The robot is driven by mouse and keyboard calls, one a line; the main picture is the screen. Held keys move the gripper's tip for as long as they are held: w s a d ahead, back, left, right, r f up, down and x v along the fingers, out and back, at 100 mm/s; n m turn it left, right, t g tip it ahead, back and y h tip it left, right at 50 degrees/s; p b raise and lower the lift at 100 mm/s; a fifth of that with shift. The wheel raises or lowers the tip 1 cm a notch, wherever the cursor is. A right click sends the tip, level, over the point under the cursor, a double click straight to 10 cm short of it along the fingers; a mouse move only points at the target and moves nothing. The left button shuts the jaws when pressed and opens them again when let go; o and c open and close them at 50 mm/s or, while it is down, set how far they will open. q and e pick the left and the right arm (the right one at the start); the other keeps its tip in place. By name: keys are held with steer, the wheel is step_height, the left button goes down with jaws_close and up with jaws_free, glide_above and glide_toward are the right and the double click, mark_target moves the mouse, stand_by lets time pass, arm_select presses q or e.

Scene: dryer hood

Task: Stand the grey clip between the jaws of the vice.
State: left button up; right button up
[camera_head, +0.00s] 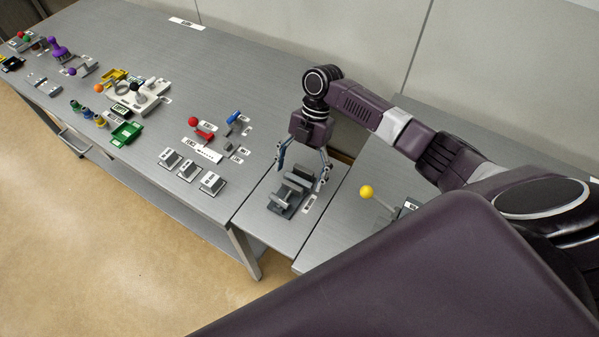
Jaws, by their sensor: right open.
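The grey vice (284,202) stands on the narrow metal table section in the middle, with its blocky jaws facing up. My right gripper (304,168) is over the far end of the vice, pointing down, with its two fingers spread apart on either side. Grey parts show between and below the fingers. I cannot tell whether one of them is the grey clip or whether all belong to the vice. I cannot make out the clip for certain anywhere else. My left gripper is not in view.
A yellow-knobbed lever (366,191) stands right of the vice. Left of it are several small grey labelled blocks (188,169), a red-knobbed lever (193,122) and a blue-handled part (233,117). A green tray (126,133) lies further left. The back of the long table is mostly clear.

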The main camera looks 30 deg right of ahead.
steer(key=v, duration=1.2)
